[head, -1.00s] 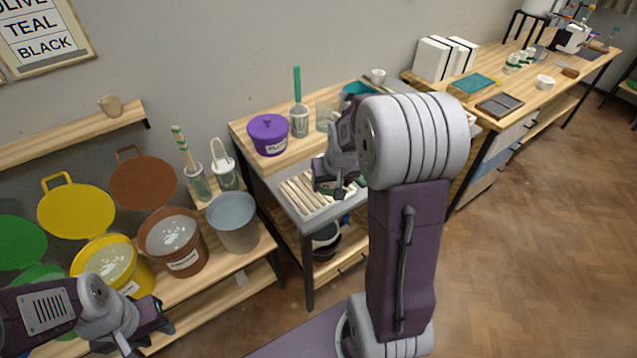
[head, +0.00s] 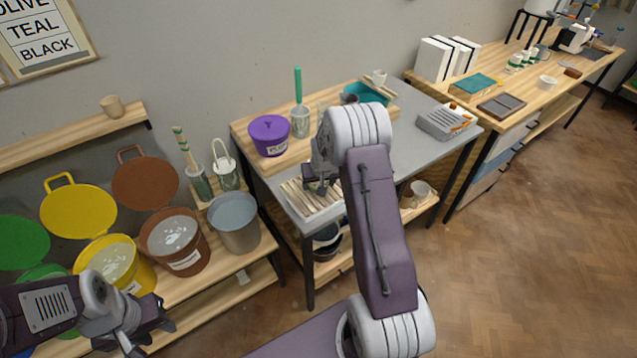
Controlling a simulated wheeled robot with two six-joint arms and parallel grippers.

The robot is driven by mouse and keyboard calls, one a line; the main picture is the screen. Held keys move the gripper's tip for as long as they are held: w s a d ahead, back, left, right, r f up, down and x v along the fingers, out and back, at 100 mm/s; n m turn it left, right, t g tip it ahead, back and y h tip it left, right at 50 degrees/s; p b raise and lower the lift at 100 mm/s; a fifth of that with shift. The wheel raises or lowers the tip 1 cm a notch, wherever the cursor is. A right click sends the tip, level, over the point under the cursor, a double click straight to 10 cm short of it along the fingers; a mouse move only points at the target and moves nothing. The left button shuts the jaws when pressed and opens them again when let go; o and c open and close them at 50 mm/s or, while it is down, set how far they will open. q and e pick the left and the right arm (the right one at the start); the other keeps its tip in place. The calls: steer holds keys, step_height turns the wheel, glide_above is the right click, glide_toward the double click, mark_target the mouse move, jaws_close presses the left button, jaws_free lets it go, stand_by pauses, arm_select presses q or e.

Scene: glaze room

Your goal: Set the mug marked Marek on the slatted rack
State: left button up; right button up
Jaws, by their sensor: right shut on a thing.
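The slatted rack (head: 296,199), with pale wooden slats, lies at the front left of the grey worktable. My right gripper (head: 320,191) is over the rack's back right part. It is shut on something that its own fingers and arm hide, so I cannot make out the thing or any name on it. I cannot tell whether that thing touches the slats. My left gripper (head: 152,335) is open and empty at the lower left, in front of the buckets. A beige mug (head: 419,190) stands on the shelf under the worktable; no name is readable.
A purple lidded pot (head: 269,136) and a glass jar (head: 300,121) with a green-handled tool stand behind the rack. A teal basin (head: 368,93) and a grey slotted holder (head: 440,124) are farther right. Buckets, including a brown one (head: 180,250), stand left. The worktable's middle is clear.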

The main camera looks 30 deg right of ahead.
steer(key=shift+s, duration=0.1)
steer(key=shift+f, duration=0.1)
steer(key=o, duration=1.7)
steer(key=shift+r, duration=0.5)
steer(key=v, duration=1.1)
steer(key=shift+s+a+r, duration=0.1)
steer(key=shift+s+r, duration=0.1)
steer(key=shift+s, duration=0.05)
steer(key=s+a+f+n+g, duration=0.1)
steer(key=s+a, duration=0.3)
steer(key=s, duration=0.2)
steer(key=s+a+f+n+g+y, duration=0.1)
steer(key=s+a, duration=0.4)
steer(key=s, duration=0.2)
steer(key=s+a+f+n+g, duration=0.1)
steer(key=s+a, duration=0.4)
steer(key=s, duration=0.2)
steer(key=shift+s+a+f+y, duration=0.1)
steer(key=shift+f+y, duration=0.15)
steer(key=shift+y, duration=0.05)
